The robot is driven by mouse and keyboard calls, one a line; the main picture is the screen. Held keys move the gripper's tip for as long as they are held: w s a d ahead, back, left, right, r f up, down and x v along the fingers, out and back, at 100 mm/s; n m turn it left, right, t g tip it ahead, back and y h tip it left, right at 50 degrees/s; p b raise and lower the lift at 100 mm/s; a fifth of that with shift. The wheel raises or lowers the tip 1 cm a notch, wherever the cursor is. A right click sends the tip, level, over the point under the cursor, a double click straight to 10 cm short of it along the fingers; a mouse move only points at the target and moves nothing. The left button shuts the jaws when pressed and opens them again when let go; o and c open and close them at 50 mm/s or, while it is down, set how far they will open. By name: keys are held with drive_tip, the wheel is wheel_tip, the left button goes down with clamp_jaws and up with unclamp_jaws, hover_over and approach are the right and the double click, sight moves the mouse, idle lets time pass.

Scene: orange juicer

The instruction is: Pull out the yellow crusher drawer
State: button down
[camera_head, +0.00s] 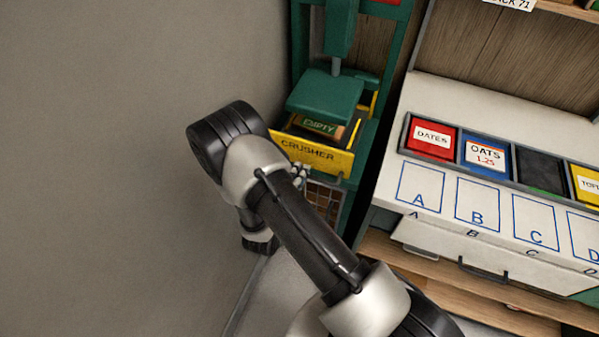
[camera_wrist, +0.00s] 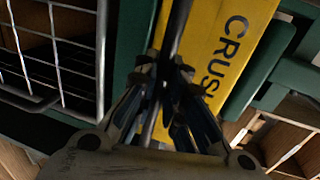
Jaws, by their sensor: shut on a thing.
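The yellow crusher drawer (camera_head: 332,161), lettered CRUSHER, sits low in a green press frame, below a green press block (camera_head: 325,96). A tray marked EMPTY (camera_head: 319,125) shows behind its front. In the wrist view the yellow front (camera_wrist: 212,45) fills the upper middle, with a thin metal handle bar (camera_wrist: 180,22) running along it. My gripper (camera_wrist: 168,68) is shut on the drawer handle, its fingers on both sides of the bar. In the head view my gripper (camera_head: 299,172) is at the drawer front, partly hidden by my arm.
A wire basket (camera_head: 323,197) hangs below the drawer. To the right, a white counter (camera_head: 480,115) holds bins for dates (camera_head: 432,136) and oats (camera_head: 485,156), with lettered squares before them. A plain grey wall (camera_head: 110,150) is close on the left.

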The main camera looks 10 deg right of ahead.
drive_tip(key=shift+s+a, duration=0.1)
drive_tip(key=shift+s, duration=0.05)
drive_tip(key=f+p+v, duration=0.1)
drive_tip(key=f+v, duration=0.1)
drive_tip(key=v, duration=0.8)
drive_tip(key=f+p+v, duration=0.1)
drive_tip(key=f+v, duration=0.1)
drive_tip(key=v, duration=0.8)
drive_tip(key=shift+v, duration=0.8)
drive_tip(key=shift+f, duration=0.15)
drive_tip(key=c, duration=1.7)
unclamp_jaws()
drive_tip(key=shift+o, duration=0.2)
drive_tip(key=shift+f, duration=0.1)
drive_tip(key=v, duration=1.2)
